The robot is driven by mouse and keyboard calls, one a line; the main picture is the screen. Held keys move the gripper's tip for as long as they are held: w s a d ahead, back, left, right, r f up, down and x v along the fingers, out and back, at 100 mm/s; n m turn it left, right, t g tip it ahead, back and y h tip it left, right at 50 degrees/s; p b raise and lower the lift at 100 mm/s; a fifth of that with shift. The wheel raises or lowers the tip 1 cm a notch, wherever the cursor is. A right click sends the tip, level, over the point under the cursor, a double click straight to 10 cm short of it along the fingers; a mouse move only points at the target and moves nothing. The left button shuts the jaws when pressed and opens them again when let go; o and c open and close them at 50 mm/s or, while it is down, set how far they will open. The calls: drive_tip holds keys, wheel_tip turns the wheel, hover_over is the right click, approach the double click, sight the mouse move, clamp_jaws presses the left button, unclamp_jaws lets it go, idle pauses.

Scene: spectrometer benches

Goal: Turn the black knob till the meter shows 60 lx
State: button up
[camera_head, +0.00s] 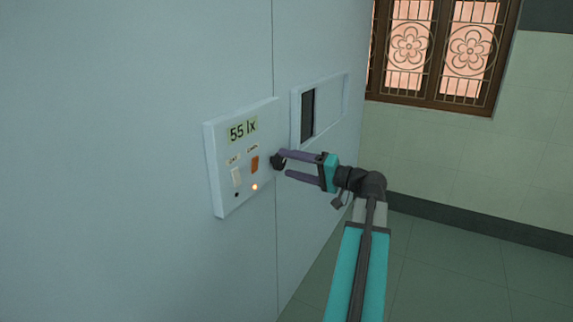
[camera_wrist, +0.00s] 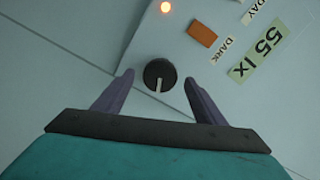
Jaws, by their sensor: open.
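The black knob (camera_wrist: 159,75) is on the right side of a white control panel (camera_head: 222,190). In the wrist view its pale pointer line points toward the bottom of the picture. The meter (camera_head: 243,130) at the top of the panel reads 55 lx, and it also shows in the wrist view (camera_wrist: 257,55). My gripper (camera_wrist: 157,80) is open, with one purple finger on each side of the knob and a gap to it on both sides. In the head view the knob (camera_head: 277,162) is partly hidden by the upper finger.
An orange switch (camera_head: 255,164), a white switch (camera_head: 236,176) and a lit orange lamp (camera_head: 254,187) are on the panel. A recessed frame (camera_head: 296,118) with a dark slot is on the wall to the right. Open floor (camera_head: 450,260) lies at the right.

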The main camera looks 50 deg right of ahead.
drive_tip(key=v, duration=1.1)
drive_tip(key=shift+s+p, duration=0.3)
drive_tip(key=shift+p, duration=0.05)
drive_tip(key=shift+s+f, duration=0.1)
